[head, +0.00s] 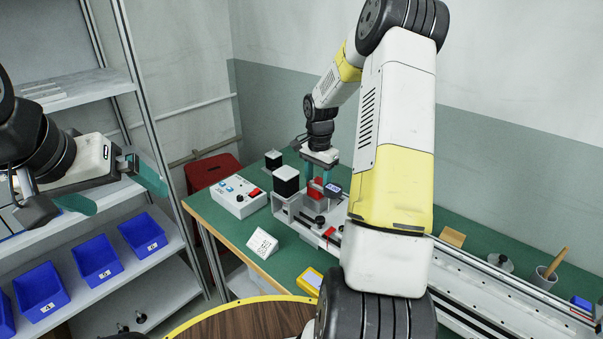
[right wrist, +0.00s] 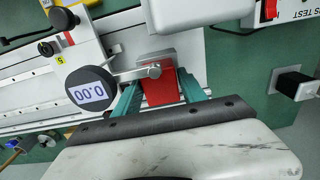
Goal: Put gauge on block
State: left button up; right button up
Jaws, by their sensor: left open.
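The gauge (right wrist: 90,93) is round and black, with a lit display of zeros. My left gripper (head: 112,190) is open and empty, beside the shelves at the left.
A white control box (head: 239,197) and a small white sign (head: 262,243) stand on the green table (head: 222,228). Black-topped posts stand near the fixture. A long rail (head: 480,278) runs right. Blue bins (head: 97,260) sit on the left shelf. My right arm hides part of the bench.

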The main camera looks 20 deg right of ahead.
jog(key=shift+o, duration=1.2)
jog(key=s+a+r+n+t, duration=0.1)
jog(key=s+a+r, duration=0.1)
jog(key=r, duration=0.7)
jog(key=s+a+r+n, duration=0.2)
jog(key=r, duration=0.7)
jog(key=s+a+r+n+t, duration=0.1)
jog(key=s+a+r+n, duration=0.1)
jog(key=s, duration=0.5)
jog(key=s+a+r+n+t+y, duration=0.1)
jog(key=s+a+r+n+t, duration=0.1)
jog(key=s+a+n, duration=0.2)
jog(key=s+a+r+n+t+y, duration=0.1)
jog(key=s+a+r+n+t, duration=0.1)
jog(key=s, duration=0.8)
jog(key=shift+s+a+r+n, duration=0.15)
jog(key=shift+s+a+n, duration=0.25)
jog(key=shift+a+n, duration=0.55)
jog(key=shift+a, duration=0.1)
